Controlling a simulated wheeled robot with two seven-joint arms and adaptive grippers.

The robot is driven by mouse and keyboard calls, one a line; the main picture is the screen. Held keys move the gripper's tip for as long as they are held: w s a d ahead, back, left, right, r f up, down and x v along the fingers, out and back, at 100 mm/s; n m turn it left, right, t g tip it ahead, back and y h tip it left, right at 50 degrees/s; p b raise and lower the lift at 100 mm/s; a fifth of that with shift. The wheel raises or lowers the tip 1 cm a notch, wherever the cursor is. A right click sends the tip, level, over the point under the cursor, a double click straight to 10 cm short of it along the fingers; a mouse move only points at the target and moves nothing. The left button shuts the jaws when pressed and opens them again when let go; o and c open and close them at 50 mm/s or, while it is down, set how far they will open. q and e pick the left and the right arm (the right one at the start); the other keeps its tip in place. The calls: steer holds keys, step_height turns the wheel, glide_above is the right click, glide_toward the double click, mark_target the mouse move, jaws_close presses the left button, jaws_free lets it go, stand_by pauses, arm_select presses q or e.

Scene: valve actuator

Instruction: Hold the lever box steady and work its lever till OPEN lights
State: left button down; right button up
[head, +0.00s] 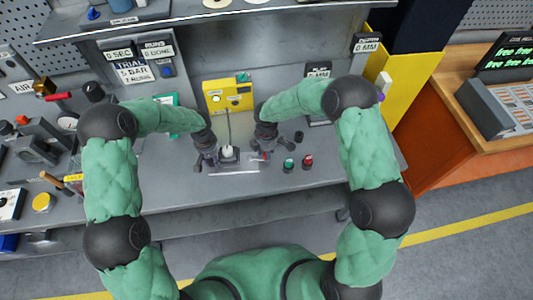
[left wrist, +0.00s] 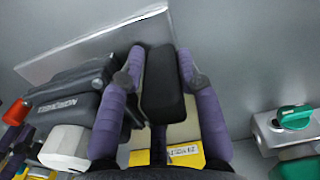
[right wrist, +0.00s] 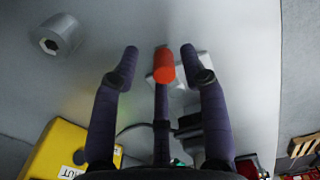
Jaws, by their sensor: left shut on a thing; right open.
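The lever box (head: 229,154) is a small dark box with a white round part on top, on the grey bench between my grippers. Its dark body (left wrist: 70,105) and white part (left wrist: 68,148) show in the left wrist view. My left gripper (head: 207,162) is shut on a black block (left wrist: 163,85) at the box's side. The red lever knob (right wrist: 163,65) lies between the spread fingers of my open right gripper (right wrist: 160,62); contact is unclear. A yellow box (head: 228,95) with a pale round lamp stands behind, with a cable running forward. Its lettering is unreadable.
A green button (head: 289,162) and a red button (head: 307,160) stand right of my right gripper. Tools and a yellow round button (head: 42,202) crowd the bench's left. A grey cylinder (right wrist: 62,35) shows in the right wrist view. The bench's front strip is clear.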

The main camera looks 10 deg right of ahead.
arm_select(q)
steer(key=shift+d, duration=0.1)
arm_select(e)
step_height(320, 180, up, 11)
steer(key=shift+f, duration=0.1)
stand_by(0.5)
arm_select(q)
steer(key=c, duration=0.8)
jaws_free()
